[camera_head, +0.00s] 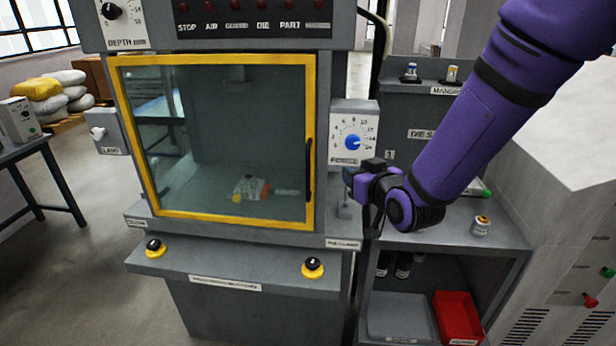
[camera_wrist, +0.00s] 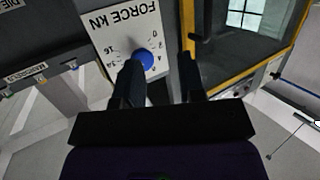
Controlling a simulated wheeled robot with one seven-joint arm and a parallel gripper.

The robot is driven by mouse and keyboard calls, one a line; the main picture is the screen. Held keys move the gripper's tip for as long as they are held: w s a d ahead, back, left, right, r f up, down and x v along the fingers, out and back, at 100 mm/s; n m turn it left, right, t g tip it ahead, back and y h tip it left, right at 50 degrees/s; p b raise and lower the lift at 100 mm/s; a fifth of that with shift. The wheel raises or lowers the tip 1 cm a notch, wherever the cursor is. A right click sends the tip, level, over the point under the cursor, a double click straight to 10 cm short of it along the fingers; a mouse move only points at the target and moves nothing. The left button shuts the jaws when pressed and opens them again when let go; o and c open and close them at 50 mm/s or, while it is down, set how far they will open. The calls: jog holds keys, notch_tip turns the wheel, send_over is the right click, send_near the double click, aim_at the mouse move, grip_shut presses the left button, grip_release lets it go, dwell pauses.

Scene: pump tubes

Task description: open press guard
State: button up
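The press guard (camera_head: 218,64) is a clear panel in a yellow frame on the front of the grey press. It looks shut, and its black vertical handle (camera_head: 309,170) is on the right side. In the wrist view the guard's yellow edge (camera_wrist: 299,22) and part of the handle (camera_wrist: 200,36) show at the right. My gripper (camera_wrist: 160,75) is open with nothing between its fingers. It points toward the press front near the force dial's blue knob (camera_wrist: 144,57). In the head view my gripper (camera_head: 352,178) is to the right of the handle, apart from it.
A white force dial panel (camera_head: 353,118) is on the press right of the guard. Two buttons, left (camera_head: 155,248) and right (camera_head: 313,266), sit on the ledge below. A side shelf (camera_head: 505,235) with a red bin (camera_head: 458,318) stands right.

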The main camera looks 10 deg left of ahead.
aim_at(309, 177)
jog(key=s+a+f+t+y, duration=0.1)
jog(key=s+a+f+y, duration=0.1)
jog(key=a+f, duration=0.4)
jog(key=shift+n, duration=0.4)
jog(key=x, duration=0.7)
jog(key=r+x, duration=0.1)
jog(key=x, duration=0.2)
jog(key=shift+w+a, duration=0.15)
jog(key=shift+w, duration=0.25)
grip_shut()
